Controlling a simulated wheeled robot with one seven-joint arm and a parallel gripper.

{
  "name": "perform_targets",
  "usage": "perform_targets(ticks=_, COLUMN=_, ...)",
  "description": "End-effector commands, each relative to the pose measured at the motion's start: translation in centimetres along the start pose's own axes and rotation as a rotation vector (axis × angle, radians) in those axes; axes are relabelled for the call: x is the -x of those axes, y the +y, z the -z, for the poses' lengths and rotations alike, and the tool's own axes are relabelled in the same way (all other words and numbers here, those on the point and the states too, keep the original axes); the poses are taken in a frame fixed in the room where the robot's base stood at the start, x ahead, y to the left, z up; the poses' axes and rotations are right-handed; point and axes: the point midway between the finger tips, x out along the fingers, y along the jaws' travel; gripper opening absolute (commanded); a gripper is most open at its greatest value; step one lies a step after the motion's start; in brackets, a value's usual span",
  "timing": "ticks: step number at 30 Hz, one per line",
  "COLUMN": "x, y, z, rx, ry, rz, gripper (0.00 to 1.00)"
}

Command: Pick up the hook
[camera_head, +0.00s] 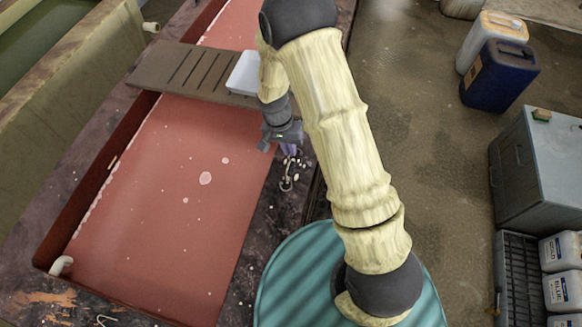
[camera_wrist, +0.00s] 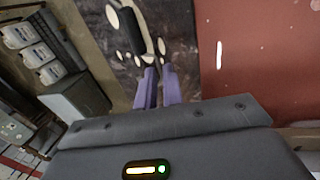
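A pale metal hook (camera_head: 288,178) lies on the dark, stained rim to the right of the red-bottomed basin. In the wrist view a pale, curved metal shape, which looks like the hook (camera_wrist: 137,28), is just beyond my fingertips. My gripper (camera_head: 290,152) points down right above the hook. Its purple fingers also show in the wrist view (camera_wrist: 159,70), with a narrow gap between them and nothing clearly in it. The hook's near end comes close to the left fingertip; I cannot tell whether they touch. Another small hook (camera_head: 105,319) lies on the rim at the bottom left.
A slatted brown board (camera_head: 190,72) bridges the basin (camera_head: 165,200), with a white tray (camera_head: 244,72) on its right end. On the floor at right are a blue canister (camera_head: 500,76), grey cabinet (camera_head: 540,165) and crate (camera_head: 520,275).

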Motion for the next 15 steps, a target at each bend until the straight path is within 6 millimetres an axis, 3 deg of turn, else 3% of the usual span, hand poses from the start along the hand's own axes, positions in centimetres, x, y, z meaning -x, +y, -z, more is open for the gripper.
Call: perform_targets(ticks=15, x=0.12, y=0.01, z=0.03, rx=-0.001, ry=0.001, rz=0.001, gripper=0.00)
